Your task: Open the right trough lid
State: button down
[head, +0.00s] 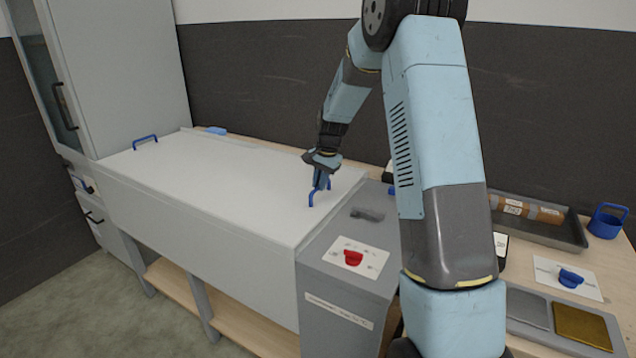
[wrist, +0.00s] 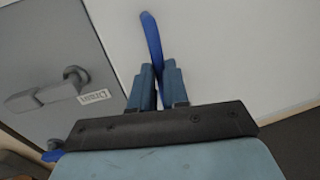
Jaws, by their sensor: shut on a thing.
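The trough has a wide white top (head: 225,185) that lies flat and closed; I see no clear seam in it. A blue handle (head: 313,198) stands near its right end, and this handle also shows in the wrist view (wrist: 151,35). My gripper (head: 321,178) points down at that handle and is shut on it. In the wrist view my gripper's fingers (wrist: 158,80) close around the blue bar, hiding part of it. A second blue handle (head: 145,139) stands at the far left end of the white top.
A grey panel (head: 350,265) with a red knob (head: 353,257) adjoins the trough on the right. A tall grey cabinet (head: 125,75) stands at the left. Further right are a tray with a brown roll (head: 525,209), a blue mug (head: 606,222) and a blue knob (head: 570,279).

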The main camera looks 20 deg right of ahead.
jog(key=shift+a, duration=0.25)
jog(key=shift+w+a, duration=0.2)
jog(key=shift+w, duration=0.1)
send_over(235, 173)
jog(key=shift+w+f, duration=0.1)
jog(key=shift+w, duration=0.05)
dwell(0.7)
dwell(0.5)
jog(key=c, duration=1.1)
grip_release()
jog(key=r, duration=0.4)
jog(key=s+d+r, duration=0.1)
jog(key=r, duration=0.8)
jog(key=shift+s+d+r, duration=0.2)
jog(key=shift+s+d, duration=0.2)
